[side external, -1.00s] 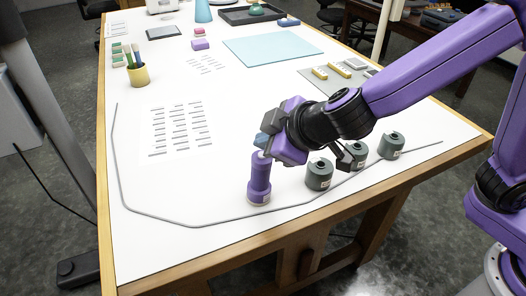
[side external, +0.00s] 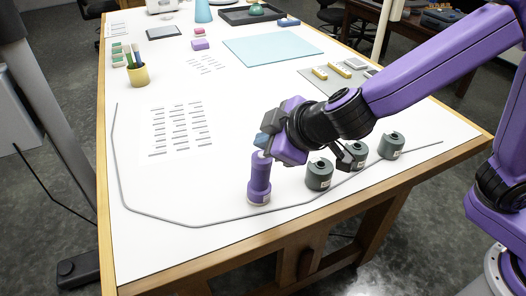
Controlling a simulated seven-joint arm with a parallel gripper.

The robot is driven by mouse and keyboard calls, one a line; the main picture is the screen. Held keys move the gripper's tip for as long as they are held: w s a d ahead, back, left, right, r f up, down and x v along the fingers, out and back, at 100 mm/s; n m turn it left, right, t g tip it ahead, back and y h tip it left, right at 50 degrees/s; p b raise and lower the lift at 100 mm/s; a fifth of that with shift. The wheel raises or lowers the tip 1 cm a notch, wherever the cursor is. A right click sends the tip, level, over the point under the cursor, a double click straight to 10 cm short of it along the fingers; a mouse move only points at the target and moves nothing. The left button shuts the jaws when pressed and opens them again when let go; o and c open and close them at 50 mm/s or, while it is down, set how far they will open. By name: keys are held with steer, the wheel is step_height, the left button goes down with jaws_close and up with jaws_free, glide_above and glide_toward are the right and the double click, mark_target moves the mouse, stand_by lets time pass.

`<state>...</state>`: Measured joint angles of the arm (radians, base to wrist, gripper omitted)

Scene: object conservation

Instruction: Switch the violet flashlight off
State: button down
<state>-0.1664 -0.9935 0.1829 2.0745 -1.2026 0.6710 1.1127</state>
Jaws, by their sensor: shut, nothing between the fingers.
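The violet flashlight (side external: 260,180) stands upright on the white table top, near its front edge. Its lower end has a pale band. My gripper (side external: 263,153) is shut, with its fingertips at the top of the flashlight. The tips look to be touching or just above the upper end; I cannot tell which. Nothing is held between the fingers. The flashlight's switch and whether it is lit cannot be made out.
Dark grey cylinders (side external: 319,175) stand in a row right of the flashlight, close under my wrist. A grey cable (side external: 160,216) runs along the table's front. A yellow pen cup (side external: 138,76) and a light blue mat (side external: 272,46) lie farther back.

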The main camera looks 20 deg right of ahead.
steer(key=shift+f, duration=0.15)
steer(key=shift+f, duration=0.3)
steer(key=shift+f, duration=0.15)
stand_by(0.7)
stand_by(0.3)
steer(key=shift+r, duration=0.6)
step_height(320, 180, up, 6)
steer(key=shift+d, duration=0.25)
stand_by(0.4)
